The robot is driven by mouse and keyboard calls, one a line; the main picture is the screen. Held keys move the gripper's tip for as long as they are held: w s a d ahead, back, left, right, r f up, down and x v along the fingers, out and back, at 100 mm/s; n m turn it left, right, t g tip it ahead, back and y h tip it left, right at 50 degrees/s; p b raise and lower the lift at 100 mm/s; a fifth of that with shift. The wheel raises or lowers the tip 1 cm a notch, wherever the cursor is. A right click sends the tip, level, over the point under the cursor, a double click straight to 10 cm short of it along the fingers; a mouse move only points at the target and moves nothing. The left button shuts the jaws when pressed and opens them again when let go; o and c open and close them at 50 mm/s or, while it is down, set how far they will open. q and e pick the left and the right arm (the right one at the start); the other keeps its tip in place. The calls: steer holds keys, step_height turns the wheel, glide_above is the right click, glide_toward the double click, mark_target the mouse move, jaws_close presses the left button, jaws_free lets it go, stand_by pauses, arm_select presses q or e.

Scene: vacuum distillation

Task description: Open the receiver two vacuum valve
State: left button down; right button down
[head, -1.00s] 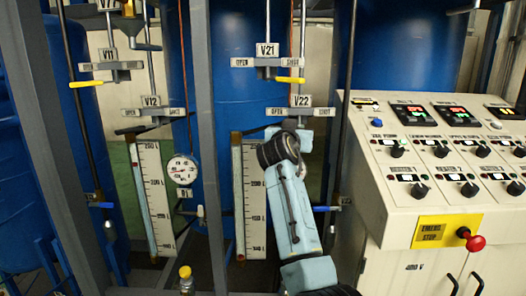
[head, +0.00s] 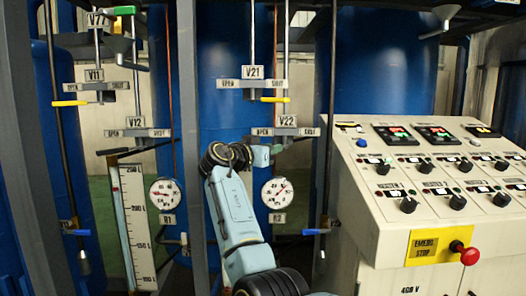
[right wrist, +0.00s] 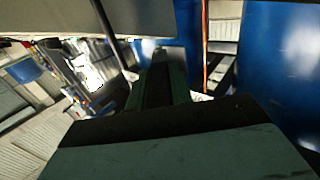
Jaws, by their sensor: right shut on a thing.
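The valve under the V22 plate (head: 287,121) hangs right of centre in the head view, with OPEN marked at its left and SHUT at its right. My right gripper (head: 266,154) is just below the plate's left, OPEN side. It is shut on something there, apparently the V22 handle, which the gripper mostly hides. The round R2 gauge (head: 277,193) is below the gripper. In the right wrist view my gripper (right wrist: 158,75) is dark and its tips are hard to make out. My left gripper is not in view.
The V21 valve (head: 253,84) with a yellow handle is just above. A grey post (head: 190,140) stands left of my arm. The control panel (head: 425,170) with a red emergency stop (head: 468,254) fills the right. A blue-handled valve (head: 316,231) is lower right.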

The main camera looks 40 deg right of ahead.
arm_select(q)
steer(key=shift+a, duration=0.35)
arm_select(e)
steer(key=shift+r, duration=0.15)
steer(key=c, duration=1.2)
jaws_free()
steer(key=shift+d, duration=0.1)
steer(key=shift+c, duration=0.2)
steer(key=shift+s+a, duration=0.1)
steer(key=shift+a, duration=0.45)
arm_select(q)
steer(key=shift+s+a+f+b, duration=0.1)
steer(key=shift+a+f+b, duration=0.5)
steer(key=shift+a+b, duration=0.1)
arm_select(e)
steer(key=v, duration=1.2)
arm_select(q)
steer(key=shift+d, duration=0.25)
arm_select(e)
steer(key=shift+a, duration=0.15)
